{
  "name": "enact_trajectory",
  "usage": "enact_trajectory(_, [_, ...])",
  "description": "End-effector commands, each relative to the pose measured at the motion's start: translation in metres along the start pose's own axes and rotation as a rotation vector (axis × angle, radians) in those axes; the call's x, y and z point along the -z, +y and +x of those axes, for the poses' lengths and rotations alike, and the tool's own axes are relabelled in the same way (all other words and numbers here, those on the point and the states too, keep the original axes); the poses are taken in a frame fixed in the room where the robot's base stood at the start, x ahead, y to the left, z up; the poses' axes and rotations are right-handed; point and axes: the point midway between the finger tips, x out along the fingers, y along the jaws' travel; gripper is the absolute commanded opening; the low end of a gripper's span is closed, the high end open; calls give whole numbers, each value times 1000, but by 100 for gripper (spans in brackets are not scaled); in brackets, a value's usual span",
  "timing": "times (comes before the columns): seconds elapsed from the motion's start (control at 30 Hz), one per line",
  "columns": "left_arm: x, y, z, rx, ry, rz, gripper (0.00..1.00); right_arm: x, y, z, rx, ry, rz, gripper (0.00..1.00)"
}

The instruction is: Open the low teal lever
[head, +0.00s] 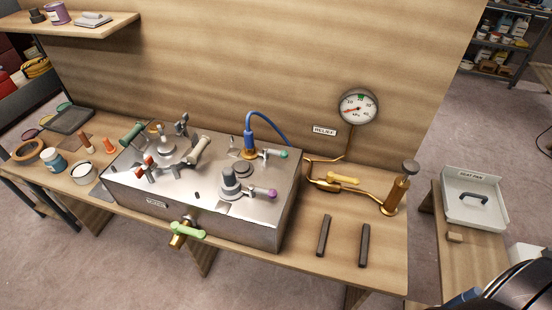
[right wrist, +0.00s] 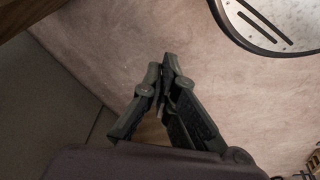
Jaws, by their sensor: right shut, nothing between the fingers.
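In the head view a slim metal lever with a small teal tip (head: 283,154) lies low over the right rear of the steel counter box (head: 225,215), beside the base of a blue hose fitting (head: 250,135). It points to the right. A thicker dark green handle (head: 132,134) stands tilted at the left rear of the same box. My right gripper (right wrist: 162,75) shows only in the right wrist view, shut and empty above the pinkish floor, away from the levers. My left gripper is not in view.
A purple-tipped lever (head: 270,193) is in front of the teal one. A light green valve handle (head: 187,229) sticks out from the box front. Brass piping with a yellow lever (head: 342,179) and a gauge (head: 358,108) are to the right. A white tray (head: 472,200) stands far right.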

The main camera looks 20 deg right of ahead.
Motion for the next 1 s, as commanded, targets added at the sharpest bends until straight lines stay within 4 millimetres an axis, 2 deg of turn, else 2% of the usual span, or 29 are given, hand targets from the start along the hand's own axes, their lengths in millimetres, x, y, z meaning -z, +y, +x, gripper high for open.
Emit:
enact_trajectory(0.03, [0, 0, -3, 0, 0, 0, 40, 18, 5, -18, -9, 20, -3, 0])
enact_trajectory(0.1, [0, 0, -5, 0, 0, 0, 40, 39, 11, -39, -21, 40, -8, 0])
enact_trajectory(0.3, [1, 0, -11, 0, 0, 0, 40, 88, 25, -105, -53, 94, -14, 0])
enact_trajectory(0.57, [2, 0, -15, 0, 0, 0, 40, 122, 37, -178, -85, 144, -16, 0])
enact_trajectory(0.67, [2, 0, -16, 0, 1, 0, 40, 158, 66, -180, -201, 262, -129, 0])
enact_trajectory(0.77, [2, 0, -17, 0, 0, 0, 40, 197, 90, -194, -315, 387, -257, 0])
enact_trajectory(0.9, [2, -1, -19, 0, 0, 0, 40, 259, 115, -226, -501, 584, -495, 0])
enact_trajectory(1.0, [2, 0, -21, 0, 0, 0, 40, 298, 121, -253, -625, 712, -686, 0])
